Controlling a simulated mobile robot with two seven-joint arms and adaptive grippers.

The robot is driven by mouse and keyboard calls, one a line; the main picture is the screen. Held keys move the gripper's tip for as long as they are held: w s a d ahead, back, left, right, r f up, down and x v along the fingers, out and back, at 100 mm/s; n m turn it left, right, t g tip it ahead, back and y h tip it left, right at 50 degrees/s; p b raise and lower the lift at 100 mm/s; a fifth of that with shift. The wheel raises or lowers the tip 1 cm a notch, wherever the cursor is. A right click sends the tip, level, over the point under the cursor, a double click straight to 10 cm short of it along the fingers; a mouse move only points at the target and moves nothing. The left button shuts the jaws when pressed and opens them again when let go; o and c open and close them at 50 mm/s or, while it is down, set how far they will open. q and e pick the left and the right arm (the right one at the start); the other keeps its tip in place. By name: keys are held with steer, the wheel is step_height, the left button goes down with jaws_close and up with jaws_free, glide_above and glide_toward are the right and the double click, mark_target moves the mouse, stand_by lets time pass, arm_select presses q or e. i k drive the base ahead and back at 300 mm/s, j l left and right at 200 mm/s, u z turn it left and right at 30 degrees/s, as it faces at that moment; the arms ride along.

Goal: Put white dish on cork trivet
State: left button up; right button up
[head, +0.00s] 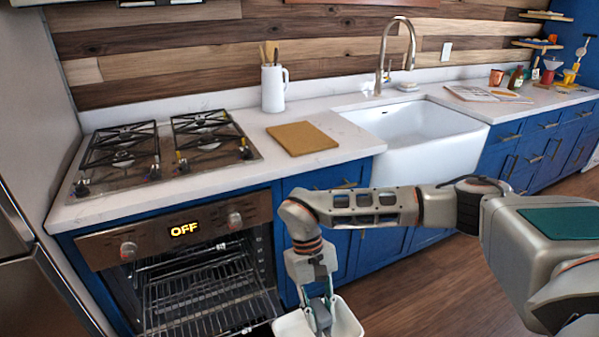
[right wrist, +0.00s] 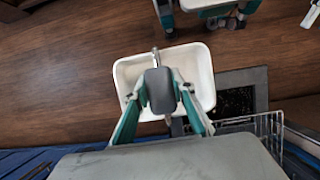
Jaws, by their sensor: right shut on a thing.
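The white dish (head: 346,320) is at the bottom edge of the head view, low in front of the blue cabinets and beside the open oven. My right gripper (head: 320,312) reaches down from above and is shut on it. In the right wrist view the white dish (right wrist: 203,70) shows below the fingers of my right gripper (right wrist: 160,92), which hide its middle. The cork trivet (head: 302,138) is a flat tan square on the white counter, between the stove and the sink, with nothing on it. My left gripper is not in view.
The oven (head: 175,240) stands open with its wire rack (head: 205,300) showing, left of the dish. A gas stove (head: 160,150) is left of the trivet, a white utensil jug (head: 273,88) behind it, a white sink (head: 415,130) to its right. The counter edge lies above the dish.

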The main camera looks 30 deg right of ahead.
mark_target(301, 135)
steer(key=l+u, duration=0.2)
steer(key=l, duration=0.45)
steer(key=l+u, duration=0.15)
steer(key=l, duration=0.5)
steer(key=l+u, duration=0.2)
steer(key=l, duration=0.75)
steer(key=l+u, duration=0.2)
steer(key=l, duration=0.8)
steer(key=l+u, duration=0.25)
steer(key=k+l+u, duration=0.2)
steer(key=i+l, duration=0.1)
